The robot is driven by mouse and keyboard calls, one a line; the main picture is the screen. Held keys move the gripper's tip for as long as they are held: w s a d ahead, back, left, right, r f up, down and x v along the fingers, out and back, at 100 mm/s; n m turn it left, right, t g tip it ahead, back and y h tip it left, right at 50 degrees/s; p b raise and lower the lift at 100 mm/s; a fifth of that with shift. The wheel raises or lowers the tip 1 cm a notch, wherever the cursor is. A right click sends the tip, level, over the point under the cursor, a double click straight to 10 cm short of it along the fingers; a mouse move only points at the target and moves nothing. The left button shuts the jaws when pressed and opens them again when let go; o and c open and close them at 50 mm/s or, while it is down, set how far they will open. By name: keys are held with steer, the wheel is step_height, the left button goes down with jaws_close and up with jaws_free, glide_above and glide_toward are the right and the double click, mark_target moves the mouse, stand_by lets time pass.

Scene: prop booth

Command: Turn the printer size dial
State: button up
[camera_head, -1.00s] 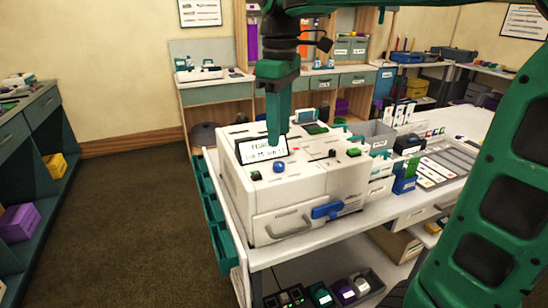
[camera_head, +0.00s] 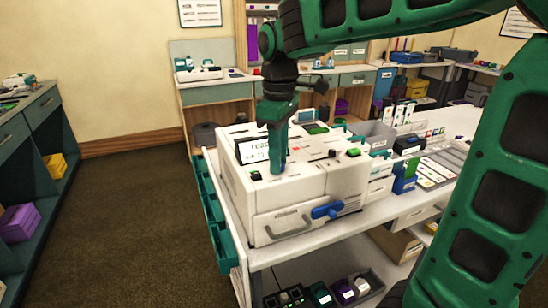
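The white printer (camera_head: 308,205) stands on the front end of the white table. A small tilted screen (camera_head: 252,151) with dark text is on its top; the text is too small to read surely. The size dial appears to be the small blue knob (camera_head: 279,168) on the top, right of the screen's lower edge. My green gripper (camera_head: 279,162) points straight down, its tips at the knob and covering most of it. I cannot tell whether the fingers touch or grip it, nor how far apart they are.
A blue lever (camera_head: 326,210) sticks out of the printer's front, beside a grey drawer handle (camera_head: 288,222). Green buttons (camera_head: 353,152) are on its top. Grey bins (camera_head: 373,134) and cards stand to the right. The carpet at left is clear.

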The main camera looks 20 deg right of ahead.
steer(key=shift+c, duration=1.3)
steer(key=shift+a, duration=0.15)
steer(key=shift+d, duration=0.2)
steer(key=shift+m, duration=0.5)
steer(key=shift+w+d+m, duration=0.1)
steer(key=shift+m, duration=0.4)
steer(key=m, duration=0.4)
steer(key=shift+m, duration=1.5)
